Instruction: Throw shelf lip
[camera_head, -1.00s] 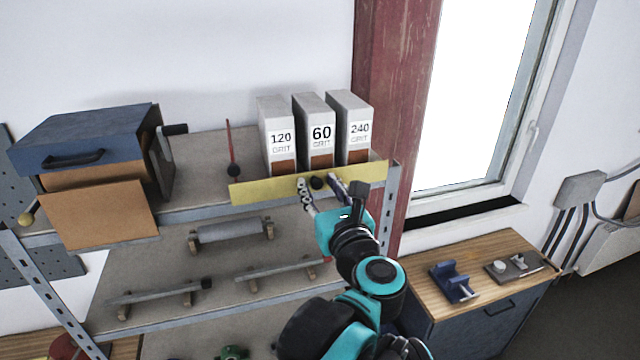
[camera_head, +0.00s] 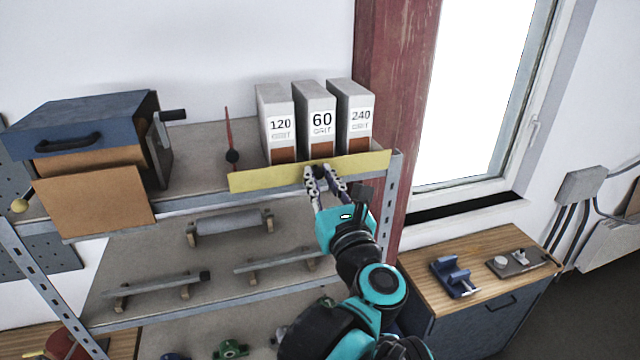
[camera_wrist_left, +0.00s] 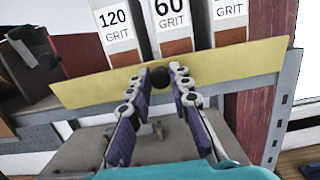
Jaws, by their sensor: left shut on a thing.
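The shelf lip is a long yellow strip (camera_head: 262,178) along the front edge of the upper shelf, below the grit boxes. It also crosses the wrist view (camera_wrist_left: 232,66). A black knob (camera_wrist_left: 160,77) sits near the middle of its face. My left gripper (camera_head: 322,173) reaches up from below, with its fingertips on both sides of the knob, and is shut on it. The fingers partly hide the knob in the head view. The wrist view shows the left gripper (camera_wrist_left: 162,79) too. My right gripper is not in view.
Three grit boxes, 120 (camera_head: 278,122), 60 (camera_head: 317,118) and 240 (camera_head: 354,118), stand behind the lip. A red pointer (camera_head: 229,135) stands left of them. A blue-topped box (camera_head: 85,125) is at far left. Rollers lie on the shelf below. A wooden-topped cabinet (camera_head: 485,255) stands right.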

